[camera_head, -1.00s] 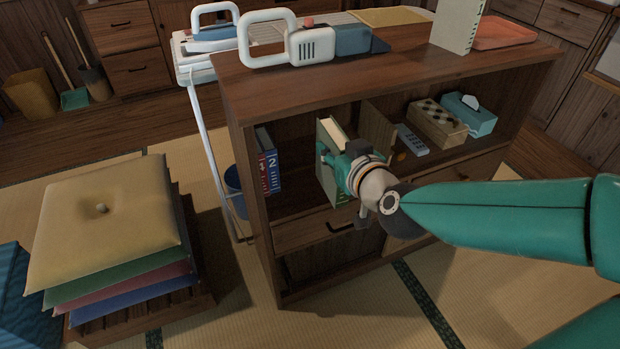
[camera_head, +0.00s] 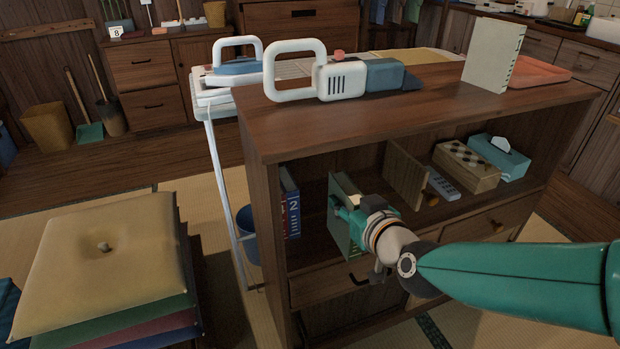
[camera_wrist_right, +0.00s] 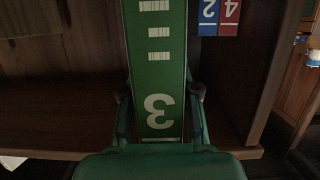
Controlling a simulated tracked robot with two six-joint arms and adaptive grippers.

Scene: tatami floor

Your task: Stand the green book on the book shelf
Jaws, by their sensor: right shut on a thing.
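The green book (camera_head: 338,236) is upright at the middle compartment of the wooden book shelf (camera_head: 264,205). My right gripper (camera_head: 348,215) is shut on it from the front. In the right wrist view the green spine (camera_wrist_right: 158,65), with a white 3 and white bars, shows upside down between the fingers of my right gripper (camera_wrist_right: 160,95). Blue and red numbered books (camera_head: 291,205) stand to its left with a gap between. Whether the green book's bottom touches the shelf board is hidden. My left gripper is not in view.
A remote (camera_head: 443,186), a patterned box (camera_head: 466,166) and a tissue box (camera_head: 499,156) lie further right. The shelf top holds a white-handled appliance (camera_head: 340,80). Cushions (camera_head: 100,250) are piled at left.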

